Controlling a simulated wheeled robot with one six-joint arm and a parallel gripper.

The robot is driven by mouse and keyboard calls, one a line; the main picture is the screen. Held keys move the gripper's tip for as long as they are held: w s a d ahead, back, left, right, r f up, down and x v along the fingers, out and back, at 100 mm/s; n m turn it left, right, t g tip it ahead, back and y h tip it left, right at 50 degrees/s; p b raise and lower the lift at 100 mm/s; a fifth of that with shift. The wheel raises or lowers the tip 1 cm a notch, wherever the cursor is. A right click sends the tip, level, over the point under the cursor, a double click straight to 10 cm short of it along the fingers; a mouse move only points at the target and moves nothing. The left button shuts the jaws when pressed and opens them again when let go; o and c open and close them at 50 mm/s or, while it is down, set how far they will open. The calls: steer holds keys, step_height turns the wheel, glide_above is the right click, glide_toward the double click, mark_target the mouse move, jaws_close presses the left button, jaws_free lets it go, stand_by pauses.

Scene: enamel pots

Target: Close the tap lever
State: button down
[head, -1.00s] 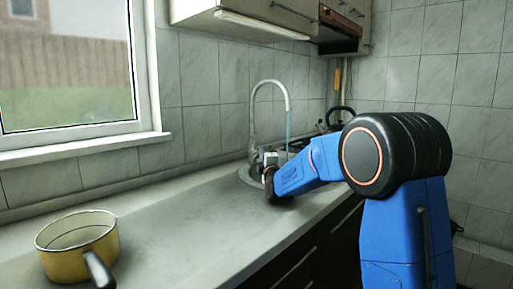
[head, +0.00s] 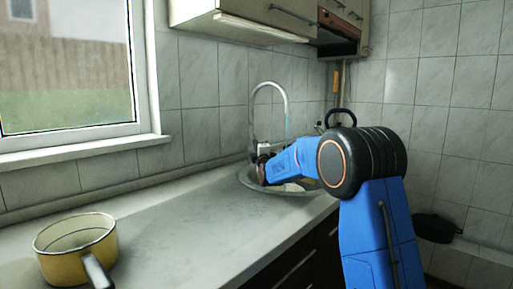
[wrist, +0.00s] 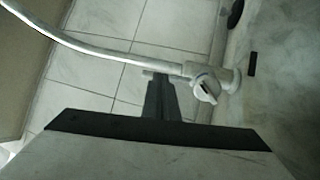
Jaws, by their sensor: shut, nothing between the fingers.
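The tap (head: 284,92) is a tall, pale curved spout behind the sink, with a thin bluish streak of water below its mouth. In the wrist view, the tap pipe (wrist: 105,47) runs to a body with a pale lever (wrist: 206,88). My gripper (wrist: 158,80) is shut and empty, its tips close beside the tap pipe and left of the lever. I cannot tell whether they touch. In the head view my wrist hides the tap's base and lever.
The sink (head: 246,179) is set into the grey counter (head: 190,215). A yellow pot (head: 60,264) stands at the front left of the counter. A black pan (head: 435,228) shows at the right, behind my arm. Wall cupboards (head: 262,22) hang above. The middle counter is clear.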

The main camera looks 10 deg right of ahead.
steer(key=shift+w+r, duration=0.75)
steer(key=shift+w, duration=0.3)
